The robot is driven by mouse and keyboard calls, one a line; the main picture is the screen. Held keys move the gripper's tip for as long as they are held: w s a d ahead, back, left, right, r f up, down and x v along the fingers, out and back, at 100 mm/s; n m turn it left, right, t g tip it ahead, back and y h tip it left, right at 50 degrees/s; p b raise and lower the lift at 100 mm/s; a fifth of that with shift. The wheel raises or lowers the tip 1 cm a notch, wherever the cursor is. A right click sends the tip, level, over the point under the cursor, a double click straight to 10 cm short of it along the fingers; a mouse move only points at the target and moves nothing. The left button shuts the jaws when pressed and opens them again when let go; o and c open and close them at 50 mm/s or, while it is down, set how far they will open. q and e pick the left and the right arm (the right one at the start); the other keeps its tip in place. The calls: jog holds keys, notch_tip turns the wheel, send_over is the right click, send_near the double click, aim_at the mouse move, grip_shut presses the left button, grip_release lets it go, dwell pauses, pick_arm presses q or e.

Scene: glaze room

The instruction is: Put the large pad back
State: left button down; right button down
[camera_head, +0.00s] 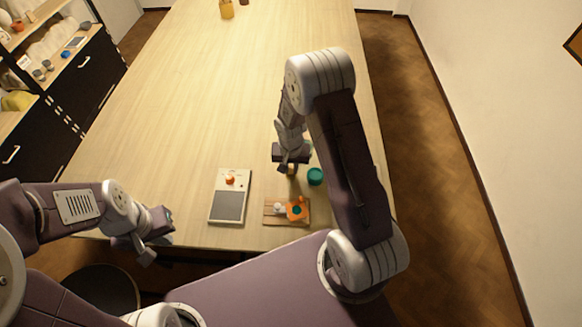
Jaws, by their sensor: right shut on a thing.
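My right gripper (291,165) is shut on a small tan thing (291,170), mostly hidden by the fingers, above the table near the teal cup. I cannot tell whether it is the large pad. A wooden tray (271,220) lies below it, with an orange square piece (297,210) with a dark teal middle and a small whitish thing (279,208) on it. My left gripper (150,250) is at the table's front left edge, apart from these things; its finger opening is unclear.
A pale board (213,212) with a grey panel and a small orange knob-like thing (230,180) lies left of the tray. A teal cup (315,176) stands close right of my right gripper. The table's middle is clear. A yellow container (227,9) stands far back.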

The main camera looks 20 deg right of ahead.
jog(key=shift+s+f, duration=0.1)
jog(key=shift+f, duration=0.15)
jog(key=c, duration=1.5)
grip_release()
jog(key=shift+r, duration=0.1)
jog(key=shift+o, duration=0.6)
jog(key=shift+r+p, duration=0.3)
jog(key=shift+r, duration=0.1)
notch_tip(320, 180, up, 12)
jog(key=s+f+b, duration=0.1)
jog(key=b, duration=0.1)
jog(key=s+a+n, duration=0.3)
jog(key=s+n, duration=0.2)
jog(key=s, duration=0.8)
jog(key=shift+y, duration=0.4)
jog(key=f+b, duration=0.4)
jog(key=b, duration=0.1)
jog(key=shift+s+f, duration=0.3)
jog(key=shift+f, duration=0.1)
jog(key=shift+w+r+p, duration=0.1)
jog(key=shift+r+p, duration=0.25)
jog(key=shift+r, duration=0.05)
